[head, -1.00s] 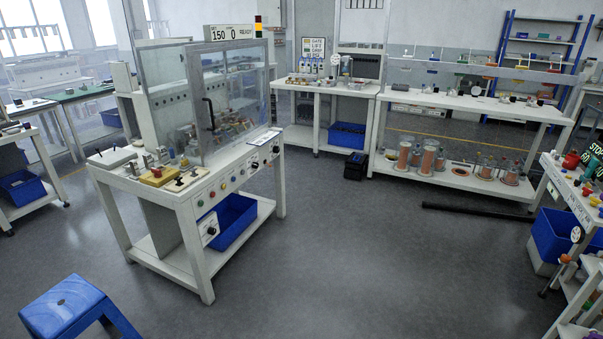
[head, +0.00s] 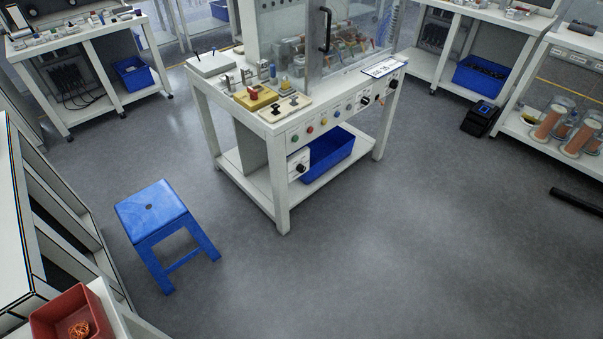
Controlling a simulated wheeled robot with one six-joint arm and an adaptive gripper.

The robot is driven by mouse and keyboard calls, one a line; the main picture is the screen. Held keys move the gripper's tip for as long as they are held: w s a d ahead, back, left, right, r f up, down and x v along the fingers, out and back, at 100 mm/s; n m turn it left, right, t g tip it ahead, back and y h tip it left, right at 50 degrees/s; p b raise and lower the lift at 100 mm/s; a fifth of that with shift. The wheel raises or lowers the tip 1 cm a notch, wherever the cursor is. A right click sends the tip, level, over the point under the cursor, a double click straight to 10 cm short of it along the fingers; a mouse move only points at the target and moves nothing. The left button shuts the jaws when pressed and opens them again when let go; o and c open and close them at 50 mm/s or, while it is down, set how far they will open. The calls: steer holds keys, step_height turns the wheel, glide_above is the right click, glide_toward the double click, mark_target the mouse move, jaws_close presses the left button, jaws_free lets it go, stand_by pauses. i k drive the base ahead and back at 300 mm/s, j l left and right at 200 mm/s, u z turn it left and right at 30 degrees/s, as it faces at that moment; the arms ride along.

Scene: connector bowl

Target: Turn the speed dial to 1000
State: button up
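The white workbench (head: 277,202) with the clear guarded enclosure stands in the upper middle of the head view. Its front panel carries a row of small coloured buttons (head: 310,129). To their right are black knobs, one on the panel (head: 365,100) and one near the right end (head: 393,84). Another dark knob is on a white box (head: 299,162) under the bench top. I cannot read any markings, so I cannot tell which is the speed dial or where it points. My gripper is not in view.
A blue stool (head: 150,207) stands left of the bench. A red bin (head: 62,312) with orange contents is at the lower left. A blue crate (head: 330,155) sits on the bench's lower shelf. A black box (head: 480,118) is on the floor at right. The floor before the bench is clear.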

mark_target(300, 168)
steer(key=i+l+u, duration=0.4)
steer(key=l+u, duration=0.15)
steer(key=l, duration=0.2)
steer(key=i+l, duration=0.2)
steer(key=i, duration=0.25)
steer(key=i+l+z, duration=0.1)
steer(key=i, duration=0.35)
steer(key=i+l, duration=0.2)
steer(key=i, duration=0.25)
steer(key=i+l, duration=0.15)
steer(key=i, duration=0.35)
steer(key=k+l+z, duration=0.05)
